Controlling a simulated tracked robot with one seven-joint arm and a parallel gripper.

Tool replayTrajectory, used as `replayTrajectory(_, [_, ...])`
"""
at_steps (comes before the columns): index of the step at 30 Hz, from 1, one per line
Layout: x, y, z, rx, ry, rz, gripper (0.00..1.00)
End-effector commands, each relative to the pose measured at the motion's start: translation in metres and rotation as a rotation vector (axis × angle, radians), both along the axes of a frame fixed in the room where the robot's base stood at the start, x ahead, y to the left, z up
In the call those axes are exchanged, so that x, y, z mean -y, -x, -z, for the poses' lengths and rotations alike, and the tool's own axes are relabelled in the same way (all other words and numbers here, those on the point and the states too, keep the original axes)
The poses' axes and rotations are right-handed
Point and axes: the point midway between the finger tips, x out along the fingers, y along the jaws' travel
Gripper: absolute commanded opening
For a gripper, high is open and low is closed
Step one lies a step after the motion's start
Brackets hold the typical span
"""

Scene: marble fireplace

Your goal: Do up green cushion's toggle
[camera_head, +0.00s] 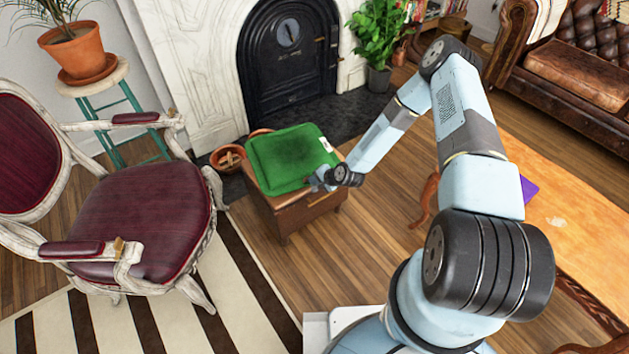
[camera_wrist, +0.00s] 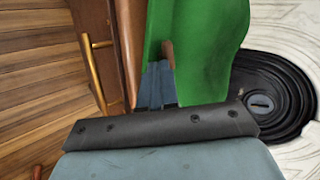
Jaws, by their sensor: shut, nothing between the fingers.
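The green cushion (camera_head: 288,155) lies flat on a small wooden cabinet (camera_head: 290,216) in front of the fireplace. It has a darker patch in its middle and a small white tag on its right edge. In the wrist view the green cushion (camera_wrist: 205,50) fills the upper middle. A small brown peg-like piece (camera_wrist: 167,47), perhaps the toggle, shows against the cushion's edge at my fingertips. My gripper (camera_head: 314,183) is at the cushion's front right corner. In the wrist view my gripper (camera_wrist: 157,76) is shut and holds nothing. Whether the fingers touch the cushion is unclear.
A maroon armchair (camera_head: 145,215) stands left of the cabinet. Terracotta bowls (camera_head: 228,158) sit behind it, by the black fireplace (camera_head: 290,55). A wooden table (camera_head: 570,215) is at the right, with a leather sofa (camera_head: 575,65) beyond. Wooden floor is free right of the cabinet.

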Motion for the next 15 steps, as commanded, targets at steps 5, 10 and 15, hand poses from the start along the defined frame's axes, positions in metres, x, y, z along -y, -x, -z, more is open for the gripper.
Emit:
replayTrajectory(5, [0.004, -0.006, 0.0, 0.001, 0.001, -0.088, 0.0])
replayTrajectory(10, [0.004, -0.012, 0.0, 0.001, 0.001, -0.1, 0.0])
replayTrajectory(15, [0.004, -0.013, 0.0, 0.001, 0.002, -0.103, 0.0])
